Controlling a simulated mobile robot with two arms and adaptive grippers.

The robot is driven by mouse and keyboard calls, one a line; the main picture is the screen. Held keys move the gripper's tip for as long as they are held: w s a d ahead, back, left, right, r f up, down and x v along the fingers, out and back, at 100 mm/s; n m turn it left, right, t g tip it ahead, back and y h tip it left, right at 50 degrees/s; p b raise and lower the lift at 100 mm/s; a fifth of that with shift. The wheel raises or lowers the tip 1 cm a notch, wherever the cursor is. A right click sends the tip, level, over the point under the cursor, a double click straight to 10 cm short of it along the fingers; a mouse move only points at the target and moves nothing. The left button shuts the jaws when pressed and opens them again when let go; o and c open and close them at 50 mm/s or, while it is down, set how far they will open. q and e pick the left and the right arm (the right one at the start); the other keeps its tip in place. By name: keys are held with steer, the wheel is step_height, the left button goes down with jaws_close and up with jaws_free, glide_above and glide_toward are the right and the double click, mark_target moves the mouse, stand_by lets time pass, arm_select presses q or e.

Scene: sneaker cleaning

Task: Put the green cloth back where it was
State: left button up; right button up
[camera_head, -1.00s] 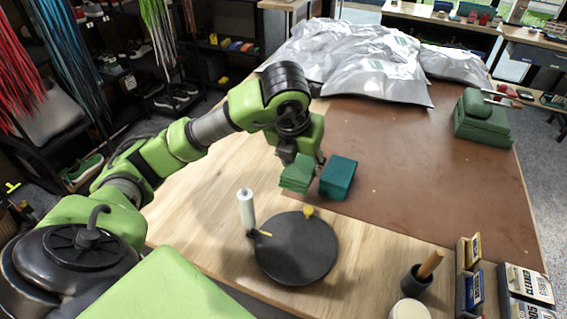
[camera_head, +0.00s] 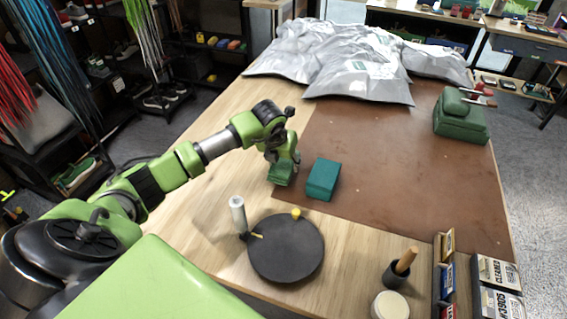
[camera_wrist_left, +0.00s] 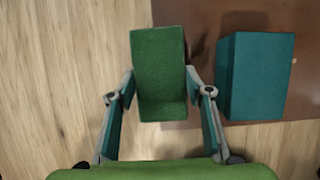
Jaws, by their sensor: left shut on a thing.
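The green cloth (camera_head: 281,175) is a folded green block held by my left gripper (camera_head: 284,163), near the left edge of the brown mat (camera_head: 400,170). In the left wrist view the cloth (camera_wrist_left: 158,70) is between the two fingers of the left gripper (camera_wrist_left: 160,88), which is shut on it. The cloth is just left of a teal block (camera_head: 322,179) and apart from it; the teal block also shows in the wrist view (camera_wrist_left: 255,75). I cannot tell whether the cloth touches the table. My right gripper is not in view.
A dark round turntable (camera_head: 286,250) with a white-handled tool (camera_head: 238,213) is in front. Silver sheets (camera_head: 350,65) cover the back. A brush holder (camera_head: 396,273) and small boxes (camera_head: 497,272) stand front right.

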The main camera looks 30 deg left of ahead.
arm_select(q)
steer(key=shift+f+p, duration=0.35)
steer(key=shift+f, duration=0.5)
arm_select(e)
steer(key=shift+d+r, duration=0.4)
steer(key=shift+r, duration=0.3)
arm_select(q)
steer(key=shift+f+b, duration=0.15)
steer(key=shift+b, duration=0.15)
steer(key=o, duration=1)
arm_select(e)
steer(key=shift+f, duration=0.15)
arm_select(q)
steer(key=shift+r, duration=0.3)
steer(key=b+v, duration=0.2)
steer(key=v, duration=1)
steer(key=shift+s+f+b, duration=0.15)
steer(key=shift+b, duration=0.15)
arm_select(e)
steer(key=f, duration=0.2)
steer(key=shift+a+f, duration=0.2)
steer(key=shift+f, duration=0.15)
